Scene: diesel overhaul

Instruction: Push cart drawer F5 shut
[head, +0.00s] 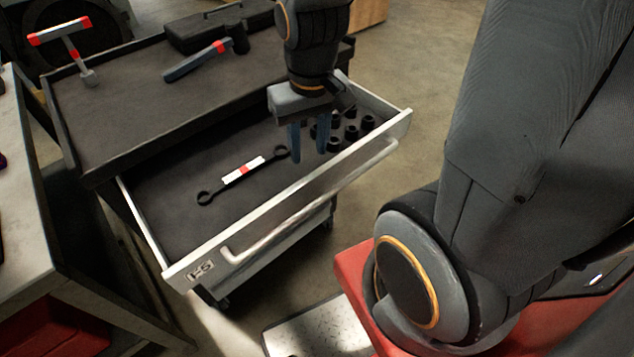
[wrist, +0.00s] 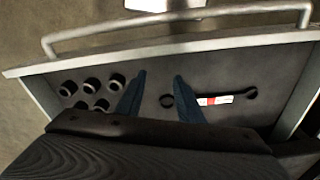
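Cart drawer F5 (head: 285,222) stands pulled out from the dark tool cart (head: 120,110). Its pale front has a long bar handle (head: 300,205) and a label (head: 201,271) at the left end, hard to read. Inside lie a dark double-ended wrench (head: 243,172) with a white and red band and several black sockets (head: 352,130). My gripper (head: 308,145) points down over the drawer, between the wrench and the sockets, its blue fingers apart with nothing between them. In the wrist view the drawer front (wrist: 160,52) and handle (wrist: 180,22) lie beyond the fingertips (wrist: 160,75).
A pale workbench (head: 25,200) stands close on the left. Open floor (head: 420,90) lies right of the drawer.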

